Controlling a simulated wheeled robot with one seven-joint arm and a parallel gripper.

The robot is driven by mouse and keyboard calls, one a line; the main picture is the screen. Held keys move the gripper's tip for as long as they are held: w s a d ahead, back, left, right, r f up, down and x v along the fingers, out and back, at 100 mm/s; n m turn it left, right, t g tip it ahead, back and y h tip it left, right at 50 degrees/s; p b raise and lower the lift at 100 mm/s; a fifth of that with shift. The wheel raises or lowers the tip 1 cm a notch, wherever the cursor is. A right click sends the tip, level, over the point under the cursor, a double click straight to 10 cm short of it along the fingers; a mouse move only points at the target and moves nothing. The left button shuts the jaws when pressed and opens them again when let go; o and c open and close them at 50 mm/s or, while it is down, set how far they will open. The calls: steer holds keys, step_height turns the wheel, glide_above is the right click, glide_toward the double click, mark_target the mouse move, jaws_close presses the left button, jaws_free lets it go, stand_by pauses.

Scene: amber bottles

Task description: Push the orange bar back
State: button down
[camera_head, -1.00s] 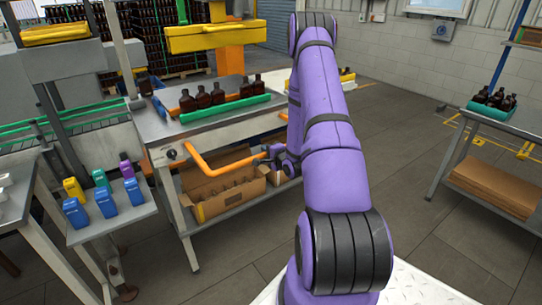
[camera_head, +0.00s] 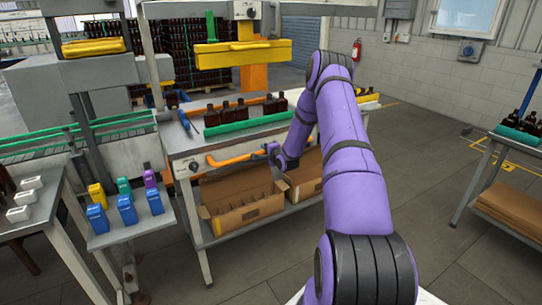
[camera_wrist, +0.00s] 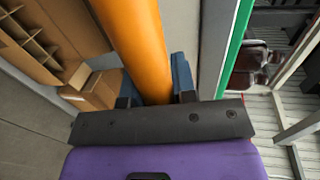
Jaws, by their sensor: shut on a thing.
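The orange bar (camera_head: 232,160) runs along the front of the metal workbench, below the green rail. It also fills the upper middle of the wrist view (camera_wrist: 138,40). My gripper (camera_head: 272,151) is at the bar's right part. In the wrist view my gripper (camera_wrist: 156,92) has its blue fingers on both sides of the bar, shut on it. The bar's far end is out of the wrist view.
Several amber bottles (camera_head: 228,114) stand on the workbench behind the green rail (camera_head: 240,125). Cardboard boxes (camera_head: 240,212) with dividers sit on the shelf below. A second table (camera_head: 500,165) stands at right.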

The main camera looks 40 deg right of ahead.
steer(key=shift+w+d+r, duration=0.1)
steer(key=shift+w+d, duration=0.05)
steer(key=shift+w, duration=0.4)
steer(key=shift+w+d, duration=0.15)
steer(key=shift+w, duration=0.4)
steer(key=shift+r, duration=0.1)
steer(key=c, duration=0.9)
jaws_free()
steer(key=shift+w, duration=0.15)
steer(key=v, duration=1)
steer(key=shift+s+a, duration=0.1)
steer(key=shift+s, duration=0.3)
